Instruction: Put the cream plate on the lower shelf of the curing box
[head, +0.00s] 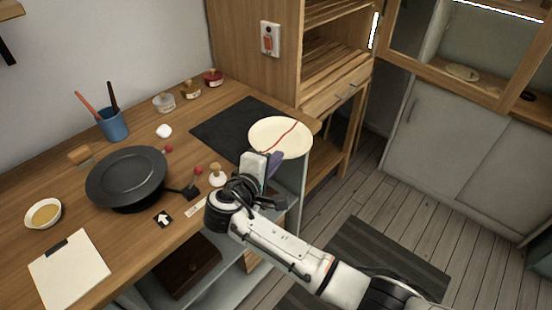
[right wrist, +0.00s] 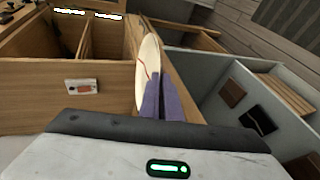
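The cream plate (head: 280,136), crossed by a red seam, is above the right end of the workbench, beside the dark mat. My right gripper (head: 272,164) has purple fingertips at the plate's near edge. In the right wrist view the plate (right wrist: 148,72) shows nearly edge-on between the fingers (right wrist: 160,100), which close on its rim. The wooden curing box (head: 254,62) stands behind the plate, its front open, with a slatted upper shelf (head: 326,12) and a slatted lower shelf (head: 330,64). My left gripper is not in view.
A glazed door (head: 445,82) with a wooden frame stands open at the right. A drawer (head: 336,92) sits below the lower shelf. The dark mat (head: 225,128) is bare. A black round dish (head: 127,176), blue cup (head: 113,125) and small jars (head: 190,90) occupy the bench.

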